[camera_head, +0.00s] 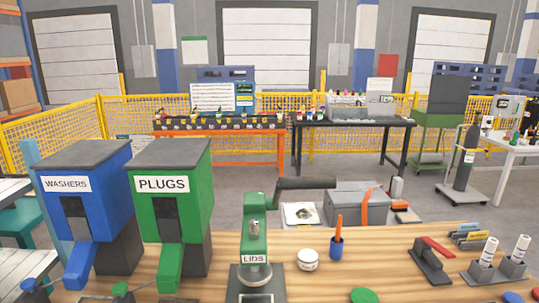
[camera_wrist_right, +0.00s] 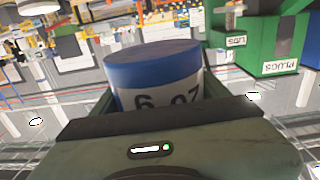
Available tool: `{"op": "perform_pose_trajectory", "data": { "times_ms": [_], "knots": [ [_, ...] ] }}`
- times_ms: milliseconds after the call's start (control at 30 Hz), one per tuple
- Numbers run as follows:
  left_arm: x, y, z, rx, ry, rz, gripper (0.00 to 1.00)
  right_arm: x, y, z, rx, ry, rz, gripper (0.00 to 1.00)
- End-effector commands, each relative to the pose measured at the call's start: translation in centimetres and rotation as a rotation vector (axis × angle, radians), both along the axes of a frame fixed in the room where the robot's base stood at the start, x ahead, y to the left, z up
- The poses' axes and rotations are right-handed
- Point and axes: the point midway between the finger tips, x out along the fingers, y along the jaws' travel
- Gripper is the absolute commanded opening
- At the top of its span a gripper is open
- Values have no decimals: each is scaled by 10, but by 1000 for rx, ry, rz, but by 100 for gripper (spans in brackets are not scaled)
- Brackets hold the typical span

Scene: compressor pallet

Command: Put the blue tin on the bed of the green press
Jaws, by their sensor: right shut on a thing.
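The blue tin (camera_wrist_right: 152,62) has a blue end band and a pale label with dark characters. It fills the middle of the right wrist view, held between the dark green fingers of my right gripper (camera_wrist_right: 158,84), which is shut on it. The green press (camera_head: 254,232), labelled LIDS, stands on the wooden bench in the head view. Its dark lever points right. Its dark bed (camera_head: 258,280) is at the bottom edge, partly cut off. Neither the tin nor my grippers show in the head view. My left gripper is not seen.
A blue WASHERS dispenser (camera_head: 88,205) and a green PLUGS dispenser (camera_head: 172,195) stand left of the press. A white jar (camera_head: 308,260), a blue cup (camera_head: 336,247) and a stapler-like tool (camera_head: 430,262) are to its right on the bench (camera_head: 385,262).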

Motion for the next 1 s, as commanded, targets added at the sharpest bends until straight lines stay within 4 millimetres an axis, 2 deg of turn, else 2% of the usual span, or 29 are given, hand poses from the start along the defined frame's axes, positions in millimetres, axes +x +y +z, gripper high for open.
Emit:
{"op": "perform_pose_trajectory", "data": {
  "times_ms": [500,667,767,867,1000],
  "knots": [
    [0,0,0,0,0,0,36,1,0,0,1,-1,1,2],
    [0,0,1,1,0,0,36,11,4,-4,3,-4,19,2],
    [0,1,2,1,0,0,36,29,9,-9,5,-9,47,2],
    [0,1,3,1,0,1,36,56,16,-16,7,-13,85,2],
    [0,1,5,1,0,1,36,106,23,-22,6,-16,143,2]
  ]
}}
